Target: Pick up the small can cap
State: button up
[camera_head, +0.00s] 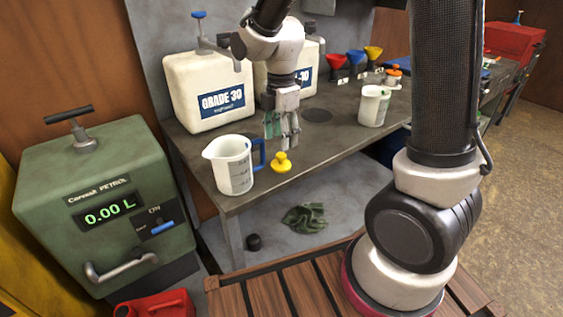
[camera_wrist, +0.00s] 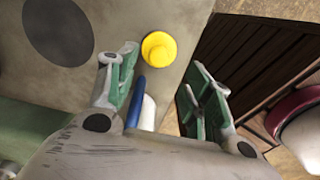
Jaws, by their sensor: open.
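A yellow cap with a round knob (camera_head: 281,163) sits near the front edge of the grey bench (camera_head: 320,145); it looks like the small can cap. The cap also shows in the wrist view (camera_wrist: 158,48), just beyond the fingertips and roughly between them. My gripper (camera_head: 282,143) is open and empty, pointing down over the bench, slightly behind the cap and apart from it. In the wrist view its green-padded fingers (camera_wrist: 158,75) stand wide apart. A white measuring jug (camera_head: 232,166) with a blue handle stands left of the cap, the handle close to my gripper.
Two white "GRADE 30" canisters (camera_head: 207,95) stand behind the gripper. A second jug (camera_head: 373,107) and several coloured funnels (camera_head: 356,60) are to the right. A green petrol dispenser (camera_head: 100,200) is at left.

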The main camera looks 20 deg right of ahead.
aim_at(281, 154)
jog(key=f, duration=0.7)
jog(key=shift+w+f, duration=0.15)
jog(key=shift+w, duration=0.05)
jog(key=c, duration=1)
